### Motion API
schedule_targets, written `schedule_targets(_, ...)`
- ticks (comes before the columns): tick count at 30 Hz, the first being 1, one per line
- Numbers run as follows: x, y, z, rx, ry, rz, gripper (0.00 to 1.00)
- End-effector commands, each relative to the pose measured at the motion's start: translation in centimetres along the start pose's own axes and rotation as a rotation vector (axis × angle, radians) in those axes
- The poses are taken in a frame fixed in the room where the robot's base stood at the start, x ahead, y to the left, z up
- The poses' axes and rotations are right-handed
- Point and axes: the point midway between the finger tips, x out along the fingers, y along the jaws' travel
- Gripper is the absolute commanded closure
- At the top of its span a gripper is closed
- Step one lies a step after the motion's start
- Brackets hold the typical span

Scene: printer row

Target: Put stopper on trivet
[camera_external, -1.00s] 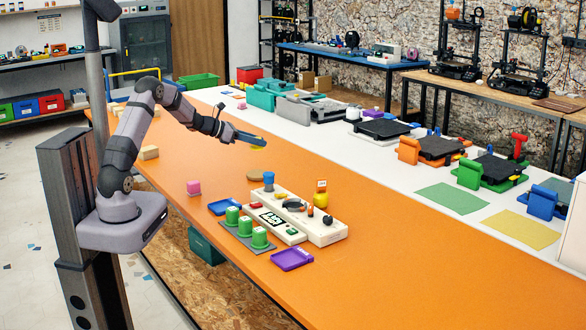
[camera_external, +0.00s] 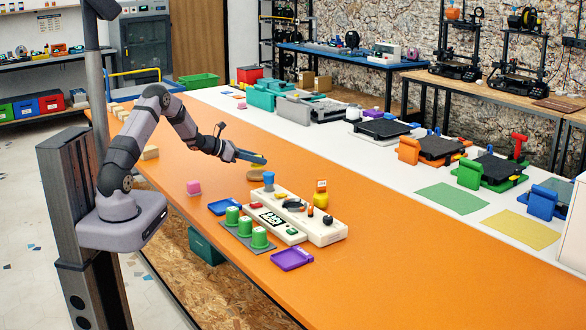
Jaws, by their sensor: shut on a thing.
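My gripper (camera_external: 260,160) is at the end of the arm, low and just above the round brown trivet (camera_external: 256,176) on the orange table. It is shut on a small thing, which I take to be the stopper. The stopper is too small and too covered by the fingers to make out clearly. The gripper covers the far part of the trivet. I cannot tell whether the stopper touches the trivet.
A blue cup-like piece (camera_external: 268,179) stands close to the trivet, beside a long white block (camera_external: 325,232) bearing small parts. The orange table's right side is clear.

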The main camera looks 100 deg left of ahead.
Motion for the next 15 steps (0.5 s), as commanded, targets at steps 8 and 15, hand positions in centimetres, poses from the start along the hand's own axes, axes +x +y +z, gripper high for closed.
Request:
schedule_targets(8, 1.0, 0.0, -2.4, -0.002, -0.001, -0.001, 0.97)
schedule_targets(15, 1.0, 0.0, -2.5, 0.000, -0.001, 0.000, 0.97)
